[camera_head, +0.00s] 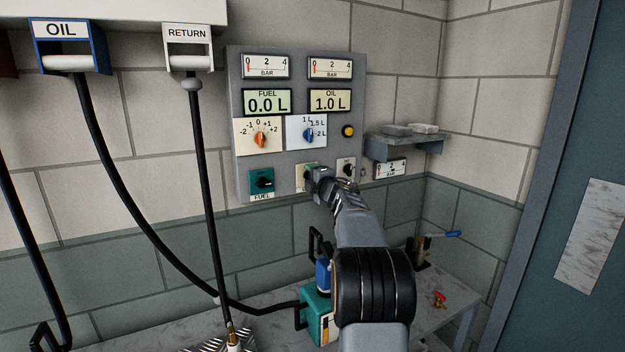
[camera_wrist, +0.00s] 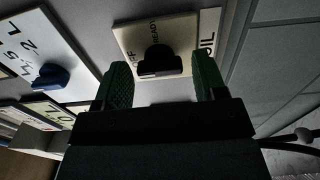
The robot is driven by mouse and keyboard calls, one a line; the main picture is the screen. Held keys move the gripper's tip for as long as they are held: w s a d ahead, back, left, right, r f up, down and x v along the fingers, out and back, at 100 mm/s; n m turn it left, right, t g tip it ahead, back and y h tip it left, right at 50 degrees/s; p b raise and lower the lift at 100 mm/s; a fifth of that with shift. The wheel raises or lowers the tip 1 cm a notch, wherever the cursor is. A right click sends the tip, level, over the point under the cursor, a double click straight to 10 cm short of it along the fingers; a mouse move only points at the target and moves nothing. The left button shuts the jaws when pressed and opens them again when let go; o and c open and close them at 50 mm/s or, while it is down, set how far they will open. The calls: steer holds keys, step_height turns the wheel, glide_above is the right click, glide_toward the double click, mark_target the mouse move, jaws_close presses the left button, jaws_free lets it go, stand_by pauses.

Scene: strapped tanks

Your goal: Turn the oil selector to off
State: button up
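The oil selector is a black knob (camera_wrist: 160,61) on a cream plate (camera_wrist: 188,38) marked OFF, READY and OIL in the wrist view. In the head view its plate (camera_head: 305,180) is on the lower part of the grey panel, mostly hidden by my gripper (camera_head: 312,174). In the wrist view my gripper (camera_wrist: 162,72) is open, with one green fingertip on each side of the knob and a gap at both sides. I cannot tell which mark the knob points to.
The teal fuel selector (camera_head: 262,182) is left of the oil selector, and another selector (camera_head: 346,167) is close on its right. A blue volume knob (camera_head: 308,134) is above it. A small shelf (camera_head: 404,146) juts out at right. A teal can (camera_head: 315,314) stands below my arm.

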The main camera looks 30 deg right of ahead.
steer(key=shift+o, duration=0.5)
steer(key=shift+s, duration=0.1)
steer(key=s+a+b, duration=0.2)
steer(key=s+b, duration=0.1)
steer(key=s, duration=1)
steer(key=shift+s, duration=0.3)
